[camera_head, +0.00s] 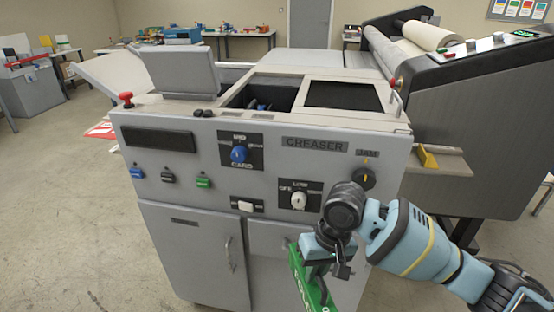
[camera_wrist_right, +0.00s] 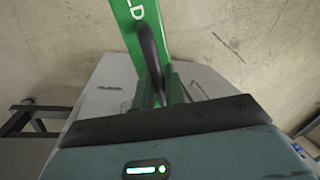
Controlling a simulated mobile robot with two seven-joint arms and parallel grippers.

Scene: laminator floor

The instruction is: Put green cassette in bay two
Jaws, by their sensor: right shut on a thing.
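My right gripper (camera_head: 322,268) is shut on the green cassette (camera_head: 304,277), in front of the creaser's lower doors. The cassette has white letters and hangs tilted; part of it is hidden by the gripper or cut off at the bottom edge. The wrist view shows the cassette (camera_wrist_right: 137,14) running up from between the dark fingers (camera_wrist_right: 158,88). The grey creaser (camera_head: 185,215) has an open compartment (camera_head: 262,97) on top with something blue inside. A dark rectangular area (camera_head: 343,96) lies right of it. I cannot tell which is bay two. My left gripper is not in view.
The creaser's front carries a blue knob (camera_head: 239,154), a white knob (camera_head: 299,200) and a JAM knob (camera_head: 363,178). A raised grey lid (camera_head: 181,70) and a red button (camera_head: 126,99) stand at its top left. A large roller machine (camera_head: 470,120) stands close on the right. The floor at left is mostly clear.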

